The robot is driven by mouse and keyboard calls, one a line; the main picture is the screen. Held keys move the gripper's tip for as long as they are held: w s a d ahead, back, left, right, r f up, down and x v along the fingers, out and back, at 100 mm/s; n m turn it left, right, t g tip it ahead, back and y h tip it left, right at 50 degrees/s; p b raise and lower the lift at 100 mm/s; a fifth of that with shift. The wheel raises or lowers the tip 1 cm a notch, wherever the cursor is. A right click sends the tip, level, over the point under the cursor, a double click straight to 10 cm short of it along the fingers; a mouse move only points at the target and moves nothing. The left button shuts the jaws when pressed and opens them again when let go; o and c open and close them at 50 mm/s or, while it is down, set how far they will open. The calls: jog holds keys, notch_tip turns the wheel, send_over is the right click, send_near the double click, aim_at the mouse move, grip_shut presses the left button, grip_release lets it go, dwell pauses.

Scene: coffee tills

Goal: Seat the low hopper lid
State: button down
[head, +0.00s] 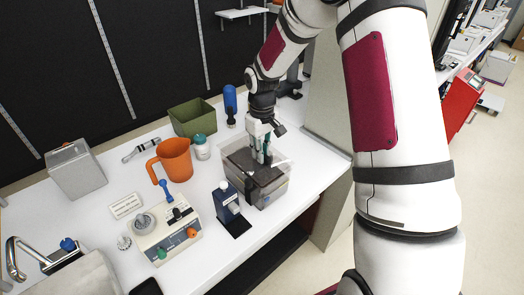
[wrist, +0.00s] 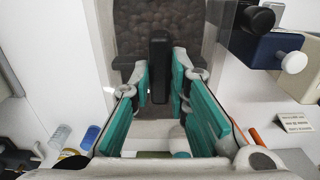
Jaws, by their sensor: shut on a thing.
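A clear, box-shaped hopper (head: 270,192) stands near the counter's right end, with dark brown contents inside. My gripper (head: 264,155) points down over it. In the wrist view, my gripper's teal-padded fingers (wrist: 159,82) are on either side of an upright black handle (wrist: 158,55) and shut on it. I take this handle to be the low hopper lid's. The brown, bean-like contents (wrist: 180,15) show beyond the handle. The lid's plate is hard to make out, and I cannot tell whether it touches the hopper's rim all round.
A dark blue device (head: 228,198) stands close in front-left of the hopper. An orange jug (head: 174,160), a white jar (head: 202,148), a green bin (head: 192,117) and a blue bottle (head: 230,103) stand behind or to the left. A beige machine (head: 165,232) with knobs is at front left.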

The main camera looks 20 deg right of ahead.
jog(key=shift+f, duration=0.25)
jog(key=shift+f, duration=0.6)
jog(key=c, duration=1.1)
grip_release()
jog(key=shift+r, duration=0.15)
jog(key=shift+r+p, duration=0.8)
jog(key=shift+r, duration=3.1)
